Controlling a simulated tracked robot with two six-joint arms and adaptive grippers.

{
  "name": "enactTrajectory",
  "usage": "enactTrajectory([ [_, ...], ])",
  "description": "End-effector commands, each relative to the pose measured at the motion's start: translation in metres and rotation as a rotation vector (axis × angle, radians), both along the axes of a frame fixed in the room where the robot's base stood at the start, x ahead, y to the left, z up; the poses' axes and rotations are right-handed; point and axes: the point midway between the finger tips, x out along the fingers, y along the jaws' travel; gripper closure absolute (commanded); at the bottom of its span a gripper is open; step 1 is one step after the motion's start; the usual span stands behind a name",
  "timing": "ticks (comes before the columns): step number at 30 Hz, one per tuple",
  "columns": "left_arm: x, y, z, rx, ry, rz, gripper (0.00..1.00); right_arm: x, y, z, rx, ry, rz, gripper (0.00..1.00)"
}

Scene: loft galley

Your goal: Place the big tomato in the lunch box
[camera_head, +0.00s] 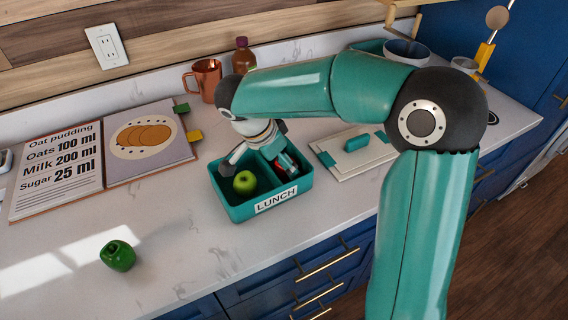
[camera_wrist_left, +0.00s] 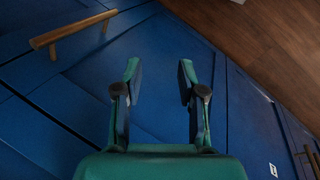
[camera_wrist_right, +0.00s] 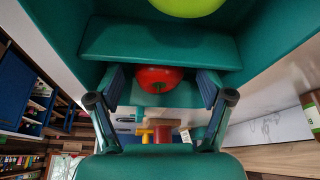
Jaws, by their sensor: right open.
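The teal lunch box (camera_head: 240,213), labelled LUNCH, stands on the counter. The red tomato (camera_wrist_right: 158,79) is in its right compartment, beside the divider (camera_wrist_right: 160,42); only a small red patch shows in the head view, mostly behind my gripper. My right gripper (camera_head: 258,168) is over the box. In the right wrist view my right gripper (camera_wrist_right: 158,88) is open, its fingers on either side of the tomato with gaps visible. My left gripper (camera_wrist_left: 158,78) is open and empty in front of blue cabinet fronts, out of the head view.
A green apple (camera_head: 245,183) lies in the left compartment. A green bell pepper (camera_head: 117,255) stands at the front left. A board with a teal-handled lid (camera_head: 352,152) lies right of the box. A copper mug (camera_head: 204,79), bottle (camera_head: 243,56) and open recipe book (camera_head: 58,172) are behind.

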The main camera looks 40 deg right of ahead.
Motion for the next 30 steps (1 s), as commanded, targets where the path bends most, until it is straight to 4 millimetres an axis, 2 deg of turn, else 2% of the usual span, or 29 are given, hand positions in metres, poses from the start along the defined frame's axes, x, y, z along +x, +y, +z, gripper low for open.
enactTrajectory([
  [9,0.0,0.0,0.001,0.0,0.0,0.0,0.6,0.003,0.026,0.061,0.002,-0.006,0.002,0.21],
  [15,0.0,0.0,0.003,0.0,0.0,0.0,0.6,0.004,0.036,0.087,0.001,-0.003,0.0,0.21],
  [20,0.0,0.0,0.003,0.0,0.0,0.0,0.6,0.003,0.039,0.094,0.002,-0.002,0.001,0.21],
  [30,0.0,0.0,0.003,0.0,0.001,0.0,0.6,0.003,0.039,0.094,0.001,-0.001,-0.001,0.21],
])
